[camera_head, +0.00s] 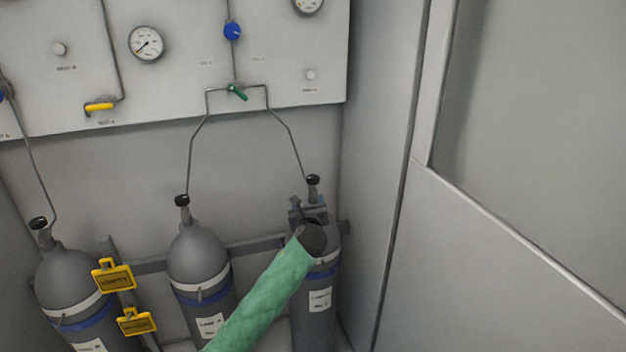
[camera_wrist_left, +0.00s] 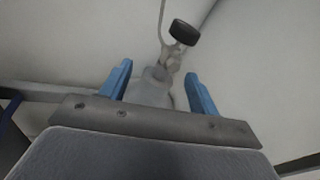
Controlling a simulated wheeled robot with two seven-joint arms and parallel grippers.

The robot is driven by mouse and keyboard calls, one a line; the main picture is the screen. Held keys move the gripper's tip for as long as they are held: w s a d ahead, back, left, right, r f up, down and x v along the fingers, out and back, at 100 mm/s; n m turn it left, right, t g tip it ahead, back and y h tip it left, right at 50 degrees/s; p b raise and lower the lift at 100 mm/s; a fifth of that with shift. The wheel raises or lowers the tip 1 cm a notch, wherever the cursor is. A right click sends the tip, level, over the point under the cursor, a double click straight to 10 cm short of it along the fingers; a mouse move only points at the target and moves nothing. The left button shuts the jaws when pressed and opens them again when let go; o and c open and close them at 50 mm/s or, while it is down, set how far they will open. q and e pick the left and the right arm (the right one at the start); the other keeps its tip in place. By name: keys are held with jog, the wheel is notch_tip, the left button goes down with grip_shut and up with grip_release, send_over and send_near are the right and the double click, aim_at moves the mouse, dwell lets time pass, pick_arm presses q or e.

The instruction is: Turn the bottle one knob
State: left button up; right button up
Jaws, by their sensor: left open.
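Three grey gas bottles stand along the wall in the head view: a left one (camera_head: 68,280), a middle one (camera_head: 198,256) and a right one (camera_head: 318,285). Each has a black knob on top: the left knob (camera_head: 38,223), the middle knob (camera_head: 182,201) and the right knob (camera_head: 312,180). The bottle labels are too small to read surely. My left gripper (camera_head: 308,210) is in front of the right bottle's neck, just below its knob. In the left wrist view its blue fingers (camera_wrist_left: 158,74) are open, with the bottle's neck beyond them and the black knob (camera_wrist_left: 184,32) above. My right gripper is out of view.
A white panel (camera_head: 180,75) with gauges, a blue knob (camera_head: 233,31), a yellow handle (camera_head: 100,107) and a green handle (camera_head: 237,92) hangs above the bottles. Thin pipes run down to the bottles. Yellow tags (camera_head: 114,277) hang between the left and middle bottles. A wall closes the right side.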

aim_at(313, 175)
pick_arm(q)
jog(key=r+m, duration=0.1)
jog(key=w+d+r, duration=0.1)
jog(key=r, duration=0.1)
jog(key=w+r+m+t, duration=0.1)
jog(key=shift+d+r+m, duration=0.2)
jog(key=shift+r+m, duration=0.1)
jog(key=shift+w+r, duration=0.15)
jog(key=shift+w, duration=0.4)
jog(key=w+p, duration=0.1)
jog(key=w, duration=0.3)
jog(key=shift+w+p, duration=0.35)
jog(key=shift+w, duration=0.95)
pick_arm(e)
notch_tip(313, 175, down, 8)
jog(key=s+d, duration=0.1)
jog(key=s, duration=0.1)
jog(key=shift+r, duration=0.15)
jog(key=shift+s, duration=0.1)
pick_arm(q)
jog(key=c, duration=1)
